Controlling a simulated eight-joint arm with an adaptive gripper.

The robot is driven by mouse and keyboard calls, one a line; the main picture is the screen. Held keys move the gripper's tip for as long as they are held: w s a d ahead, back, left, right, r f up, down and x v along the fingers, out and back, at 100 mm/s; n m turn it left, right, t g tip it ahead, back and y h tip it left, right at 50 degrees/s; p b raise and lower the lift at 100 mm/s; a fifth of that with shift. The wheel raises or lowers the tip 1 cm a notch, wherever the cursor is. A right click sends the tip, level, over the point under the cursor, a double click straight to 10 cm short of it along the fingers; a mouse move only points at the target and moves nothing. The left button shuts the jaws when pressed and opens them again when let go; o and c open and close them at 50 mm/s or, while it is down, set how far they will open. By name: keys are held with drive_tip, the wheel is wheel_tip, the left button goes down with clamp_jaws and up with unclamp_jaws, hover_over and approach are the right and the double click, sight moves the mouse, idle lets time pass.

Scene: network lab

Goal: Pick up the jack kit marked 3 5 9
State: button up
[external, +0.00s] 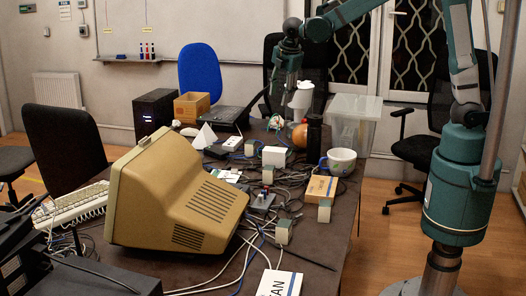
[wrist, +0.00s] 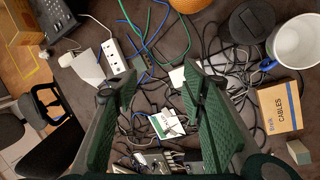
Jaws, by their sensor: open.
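No marking reading 3 5 9 is legible in either view, so I cannot tell which thing is the jack kit. A small white packet with a green edge (wrist: 166,124) lies among the cables, seen between my fingers in the wrist view. Several small pale blocks stand on the table, one at the front (external: 284,231) and one beside the cables box (external: 325,211). My gripper (wrist: 161,88) is open and empty, pointing down above the cluttered table. In the external view my gripper (external: 286,98) hangs over the table's far part.
A beige monitor (external: 180,195) fills the table's near left. The cables box (wrist: 280,107), a white mug (wrist: 297,42) and a black cylinder (wrist: 250,22) stand right in the wrist view. A power strip (wrist: 115,56) lies left. Tangled cables cover the middle. A clear bin (external: 352,122) stands at the back right.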

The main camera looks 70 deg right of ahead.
drive_tip(key=w+f+n+g+h, duration=0.1)
drive_tip(key=w+f+n, duration=0.3)
drive_tip(key=w+f, duration=0.55)
drive_tip(key=n+g, duration=0.1)
drive_tip(key=n, duration=0.1)
approach(250, 142)
wheel_tip(250, 142, down, 3)
drive_tip(key=shift+a+f+h, duration=0.1)
drive_tip(key=shift+a+h, duration=0.05)
drive_tip(key=shift+h, duration=0.25)
drive_tip(key=shift+x, duration=1.25)
drive_tip(key=shift+b+x, duration=0.55)
drive_tip(key=shift+x, duration=2.1)
drive_tip(key=shift+d, duration=0.2)
